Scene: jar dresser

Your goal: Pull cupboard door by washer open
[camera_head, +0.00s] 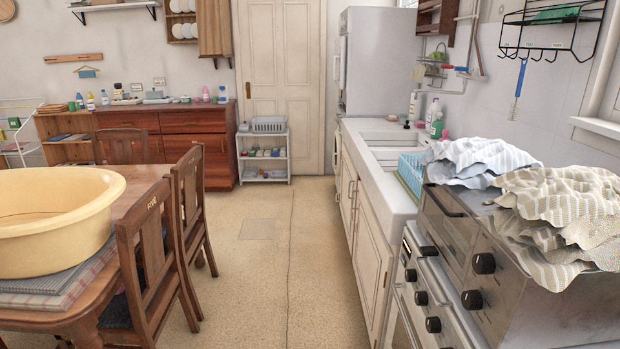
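White cupboard doors line the front of the sink counter on the right. The nearer large door (372,265) looks closed. Farther along, narrower doors (348,192) with small handles also look closed, seen at a steep angle. I cannot clearly make out a washer; the far end of the counter, below the tall white fridge-like unit (383,65), is mostly hidden by the steep angle. Neither of my grippers is in view.
A beige floor aisle (265,265) lies clear between the counter and the wooden table with chairs (150,255). A yellow basin (55,220) sits on the table. A metal stove (432,290) stands near right, beside cloths on a steel oven (540,300).

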